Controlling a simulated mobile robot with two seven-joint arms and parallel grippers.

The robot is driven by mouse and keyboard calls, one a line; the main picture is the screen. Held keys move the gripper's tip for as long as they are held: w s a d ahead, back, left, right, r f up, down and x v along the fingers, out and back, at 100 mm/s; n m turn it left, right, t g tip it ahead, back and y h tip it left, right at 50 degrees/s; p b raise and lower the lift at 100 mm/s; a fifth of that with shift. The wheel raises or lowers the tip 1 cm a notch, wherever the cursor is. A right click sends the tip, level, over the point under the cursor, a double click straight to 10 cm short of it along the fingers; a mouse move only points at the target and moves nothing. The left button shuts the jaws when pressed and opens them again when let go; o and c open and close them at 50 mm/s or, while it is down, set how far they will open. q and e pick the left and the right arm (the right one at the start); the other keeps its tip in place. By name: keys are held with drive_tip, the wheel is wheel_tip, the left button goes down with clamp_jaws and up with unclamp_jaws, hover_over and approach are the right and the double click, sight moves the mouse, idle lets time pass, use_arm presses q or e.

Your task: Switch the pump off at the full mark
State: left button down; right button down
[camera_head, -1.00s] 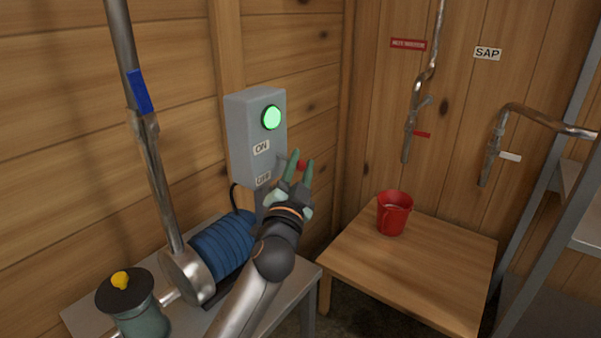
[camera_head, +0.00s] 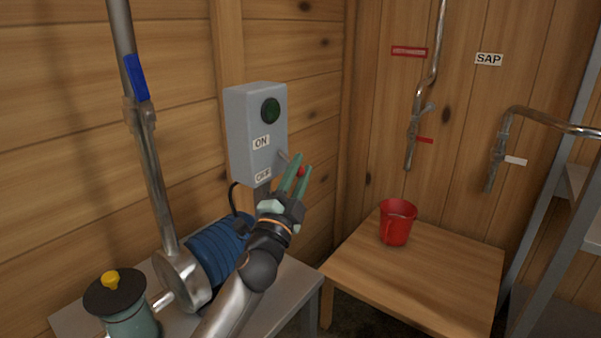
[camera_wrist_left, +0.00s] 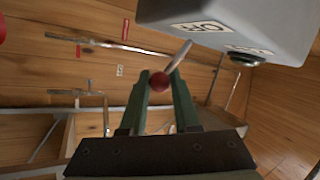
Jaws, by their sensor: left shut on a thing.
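The grey pump switch box (camera_head: 243,125) hangs on the left wooden wall. Its round lamp (camera_head: 270,110) is dark green and unlit. An ON label (camera_head: 261,142) sits above an OFF label (camera_head: 263,176) on its front. A metal lever (camera_wrist_left: 180,55) with a red ball knob (camera_wrist_left: 159,81) sticks out from the box, sloping down toward the OFF label's height in the head view. My left gripper (camera_head: 300,163) is shut on the red knob, which shows between its green fingers in both views. My right gripper is not in view.
A blue-bodied pump (camera_head: 217,250) and a teal pot with a yellow knob (camera_head: 111,278) stand on the grey bench below. Pipes with taps (camera_head: 413,135) hang on the back wall by a SAP sign (camera_head: 489,59).

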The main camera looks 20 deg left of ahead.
use_arm(q)
drive_tip(key=shift+w+a+f, duration=0.1)
drive_tip(key=shift+a+f, duration=0.2)
drive_tip(key=c, duration=0.6)
unclamp_jaws()
drive_tip(key=shift+a, duration=0.1)
drive_tip(key=shift+c, duration=0.2)
drive_tip(key=shift+r, duration=0.1)
drive_tip(key=b+v, duration=0.1)
drive_tip(key=v, duration=1.1)
drive_tip(key=shift+s, duration=0.3)
